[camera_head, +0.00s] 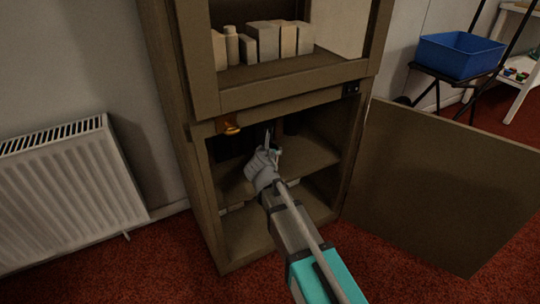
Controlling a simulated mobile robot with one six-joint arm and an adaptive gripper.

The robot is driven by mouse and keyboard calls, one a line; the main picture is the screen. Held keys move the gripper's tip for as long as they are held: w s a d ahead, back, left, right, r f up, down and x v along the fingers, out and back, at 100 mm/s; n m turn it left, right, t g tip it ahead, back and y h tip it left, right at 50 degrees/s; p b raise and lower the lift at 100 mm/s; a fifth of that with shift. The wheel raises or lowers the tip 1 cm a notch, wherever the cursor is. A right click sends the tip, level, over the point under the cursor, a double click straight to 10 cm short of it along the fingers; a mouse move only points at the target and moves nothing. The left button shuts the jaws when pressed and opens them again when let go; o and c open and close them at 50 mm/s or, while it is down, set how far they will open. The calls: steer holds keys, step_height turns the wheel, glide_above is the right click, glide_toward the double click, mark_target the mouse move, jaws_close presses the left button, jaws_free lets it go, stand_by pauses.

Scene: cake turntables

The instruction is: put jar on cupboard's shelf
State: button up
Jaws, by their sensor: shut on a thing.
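The brown cupboard (190,120) stands ahead with its lower compartment open. A wooden shelf (312,152) crosses the inside of that compartment. My gripper (270,142) reaches into the compartment above this shelf, fingertips pointing inward. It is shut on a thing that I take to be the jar. The jar is mostly hidden by the gripper and the dark interior, so I cannot tell its outline or whether it touches the shelf. A dark upright shape (291,122) stands behind and right of the fingertips.
The cupboard door (440,185) is swung open to the right. An orange-brown handle or latch (229,126) sits at the compartment's upper left edge. Several pale blocks (262,42) stand on the upper shelf. A white radiator (70,190) is at left; a blue bin (458,54) is at upper right.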

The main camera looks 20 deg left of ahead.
steer(key=shift+w+a+f, duration=0.15)
steer(key=shift+f, duration=0.25)
steer(key=o, duration=1.1)
steer(key=shift+p+v, duration=2.15)
steer(key=shift+v, duration=3.9)
steer(key=shift+r, duration=0.1)
